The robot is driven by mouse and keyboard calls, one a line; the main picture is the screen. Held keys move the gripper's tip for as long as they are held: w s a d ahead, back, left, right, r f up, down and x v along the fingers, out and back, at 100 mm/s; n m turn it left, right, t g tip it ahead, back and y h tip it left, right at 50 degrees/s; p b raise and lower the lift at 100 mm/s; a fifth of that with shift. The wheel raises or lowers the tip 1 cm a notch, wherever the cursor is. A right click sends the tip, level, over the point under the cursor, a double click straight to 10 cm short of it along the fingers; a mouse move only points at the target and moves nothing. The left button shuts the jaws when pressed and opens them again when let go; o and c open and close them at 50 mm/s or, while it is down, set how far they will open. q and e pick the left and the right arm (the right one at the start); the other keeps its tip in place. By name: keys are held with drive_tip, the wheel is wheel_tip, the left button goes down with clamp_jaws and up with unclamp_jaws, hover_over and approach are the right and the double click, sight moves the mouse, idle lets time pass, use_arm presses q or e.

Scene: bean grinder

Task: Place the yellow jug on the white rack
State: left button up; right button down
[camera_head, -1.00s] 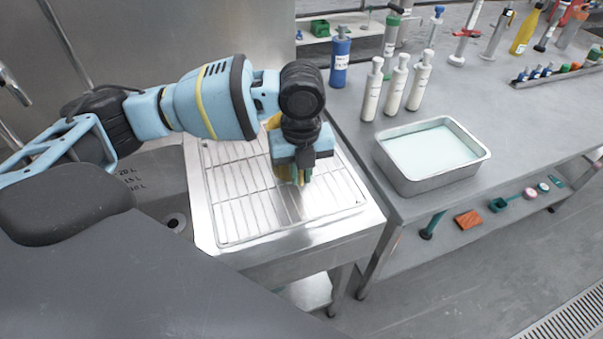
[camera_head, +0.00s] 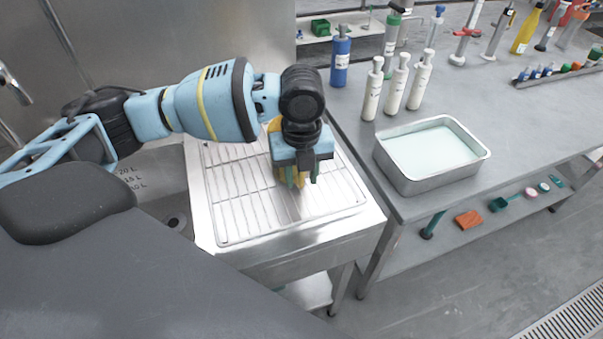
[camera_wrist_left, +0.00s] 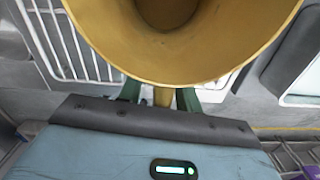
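The yellow jug (camera_head: 274,124) is mostly hidden behind my left gripper (camera_head: 303,178) in the head view. In the left wrist view the jug (camera_wrist_left: 215,50) shows its wide round mouth, with its handle (camera_wrist_left: 162,97) below. My left gripper's green fingers (camera_wrist_left: 160,97) stand on either side of the handle, with gaps beside it, so the gripper is open around it. The white rack (camera_head: 232,192) is a wire grid on the steel drainboard, and the jug is over its upper right part. Its base contact is hidden. My right gripper is not in view.
A steel tray (camera_head: 410,180) of pale liquid stands on the bench to the right. White bottles (camera_head: 396,88) and a blue bottle (camera_head: 340,62) stand behind it. A sink basin (camera_head: 160,195) lies left of the rack. The rack's left and front parts are clear.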

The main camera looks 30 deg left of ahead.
use_arm(q)
wheel_tip(320, 180, up, 12)
drive_tip(key=shift+s+p, duration=0.1)
drive_tip(key=shift+p, duration=0.5)
